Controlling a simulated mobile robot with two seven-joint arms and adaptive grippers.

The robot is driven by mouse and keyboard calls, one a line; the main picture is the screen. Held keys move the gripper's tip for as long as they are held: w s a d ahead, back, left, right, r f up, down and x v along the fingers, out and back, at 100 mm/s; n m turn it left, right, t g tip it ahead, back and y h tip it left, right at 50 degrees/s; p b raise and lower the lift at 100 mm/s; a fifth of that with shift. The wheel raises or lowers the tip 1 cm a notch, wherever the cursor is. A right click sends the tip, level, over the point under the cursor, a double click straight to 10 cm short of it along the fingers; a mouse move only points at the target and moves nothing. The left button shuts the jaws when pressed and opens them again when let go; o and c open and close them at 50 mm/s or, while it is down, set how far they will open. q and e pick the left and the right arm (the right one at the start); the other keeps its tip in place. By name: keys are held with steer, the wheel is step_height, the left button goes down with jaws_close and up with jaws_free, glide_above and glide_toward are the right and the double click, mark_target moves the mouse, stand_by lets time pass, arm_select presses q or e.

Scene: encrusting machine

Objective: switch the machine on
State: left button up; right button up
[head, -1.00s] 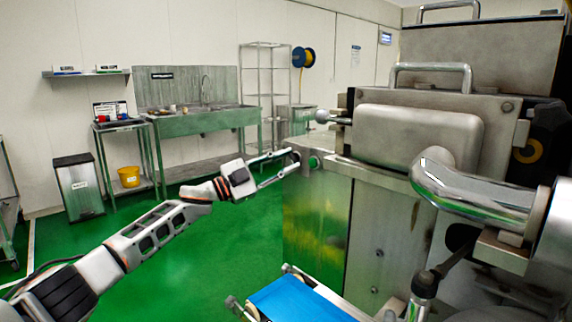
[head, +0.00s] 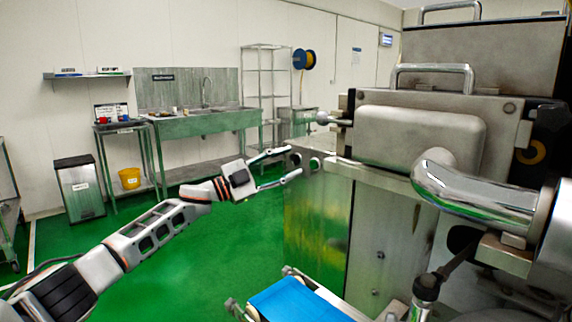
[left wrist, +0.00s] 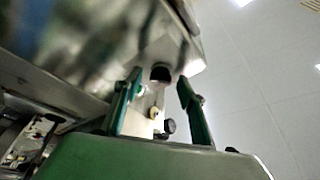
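The steel encrusting machine (head: 420,130) fills the right half of the head view. At the left end of its housing are a small green button (head: 314,163) and a dark round knob (head: 295,159). My left gripper (head: 293,162) is open, with its fingertips at the dark knob, one above and one below. In the left wrist view my left gripper (left wrist: 160,90) is also open, and a black round knob (left wrist: 160,72) shows between the fingers, beyond the palm. I cannot tell whether the fingers touch it. My right gripper is not in view.
A blue conveyor belt (head: 300,300) projects low in front of the machine. A chrome pipe (head: 470,195) stands out at the right. A sink bench (head: 205,122), wire rack (head: 265,90) and bin (head: 78,187) line the far wall. Green floor is clear left of the machine.

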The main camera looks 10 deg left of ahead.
arm_select(q)
steer(key=v, duration=1.2)
